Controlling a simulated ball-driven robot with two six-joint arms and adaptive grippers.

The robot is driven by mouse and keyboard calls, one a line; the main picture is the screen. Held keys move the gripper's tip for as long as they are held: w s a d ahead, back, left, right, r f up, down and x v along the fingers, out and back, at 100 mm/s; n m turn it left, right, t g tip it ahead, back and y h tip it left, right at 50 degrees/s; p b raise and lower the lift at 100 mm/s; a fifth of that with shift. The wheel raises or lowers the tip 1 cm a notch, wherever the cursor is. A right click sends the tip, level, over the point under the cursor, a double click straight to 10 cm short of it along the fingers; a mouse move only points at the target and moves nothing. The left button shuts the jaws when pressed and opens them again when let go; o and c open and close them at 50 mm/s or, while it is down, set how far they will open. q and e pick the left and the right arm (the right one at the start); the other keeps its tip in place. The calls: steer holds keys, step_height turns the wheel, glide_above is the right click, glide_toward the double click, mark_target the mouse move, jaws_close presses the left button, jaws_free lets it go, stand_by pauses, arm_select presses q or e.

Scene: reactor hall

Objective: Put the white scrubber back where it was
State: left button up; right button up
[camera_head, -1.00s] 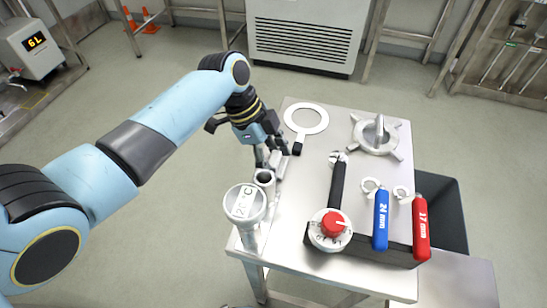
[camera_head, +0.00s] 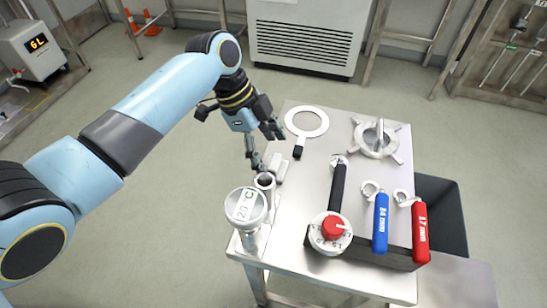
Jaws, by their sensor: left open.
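A small pale block (camera_head: 277,168), which looks like the white scrubber, stands at the left edge of the metal table, just behind a short grey cylinder. My left gripper (camera_head: 267,152) is open with its fingers spread wide, at the table's left edge. One finger hangs just left of the block and the other is above and behind it. The block does not look held; whether a finger touches it I cannot tell. My right gripper is not in view.
The metal table (camera_head: 317,182) holds a white ring with a black handle (camera_head: 307,122), a valve wheel (camera_head: 376,138), a black-handled wrench (camera_head: 338,185), blue (camera_head: 380,222) and red (camera_head: 421,232) wrenches, a red-knobbed dial (camera_head: 330,232) and a round gauge (camera_head: 246,206). A dark bin (camera_head: 440,205) stands right.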

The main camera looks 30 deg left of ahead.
arm_select(q)
steer(key=v, duration=0.8)
